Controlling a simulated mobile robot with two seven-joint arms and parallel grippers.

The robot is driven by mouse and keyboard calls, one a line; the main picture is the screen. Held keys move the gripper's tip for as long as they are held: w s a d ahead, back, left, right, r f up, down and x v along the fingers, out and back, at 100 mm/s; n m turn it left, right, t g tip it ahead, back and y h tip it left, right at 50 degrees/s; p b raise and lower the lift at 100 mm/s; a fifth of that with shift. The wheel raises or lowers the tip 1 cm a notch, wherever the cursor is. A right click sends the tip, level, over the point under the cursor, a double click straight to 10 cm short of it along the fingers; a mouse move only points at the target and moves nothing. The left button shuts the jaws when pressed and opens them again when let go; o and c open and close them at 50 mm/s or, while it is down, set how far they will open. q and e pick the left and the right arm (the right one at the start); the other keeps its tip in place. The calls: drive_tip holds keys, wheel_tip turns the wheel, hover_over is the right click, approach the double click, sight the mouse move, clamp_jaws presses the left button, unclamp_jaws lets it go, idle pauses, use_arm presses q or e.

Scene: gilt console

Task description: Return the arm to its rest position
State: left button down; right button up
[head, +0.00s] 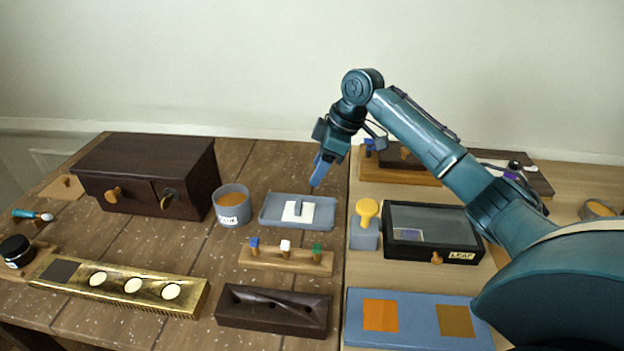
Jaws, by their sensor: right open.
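My right arm reaches in from the right side of the head view and bends down at the wrist. My right gripper (316,178) points down above the back right part of a grey tray (268,222). It is open, and I see nothing held in it. The arm hides part of the back right of the table. My left gripper does not show.
A dark drawer cabinet (150,160) and a grey cup (232,207) stand left. A yellow-knobbed block (364,236) and a glass-lidded box (433,220) stand right of the tray. In front are a peg rack (287,262), a gilt bar (190,297), a dark block (270,318) and a blue board (419,330).

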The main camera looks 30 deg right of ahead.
drive_tip(key=shift+s+d+r, duration=0.1)
drive_tip(key=shift+r, duration=0.25)
idle(0.3)
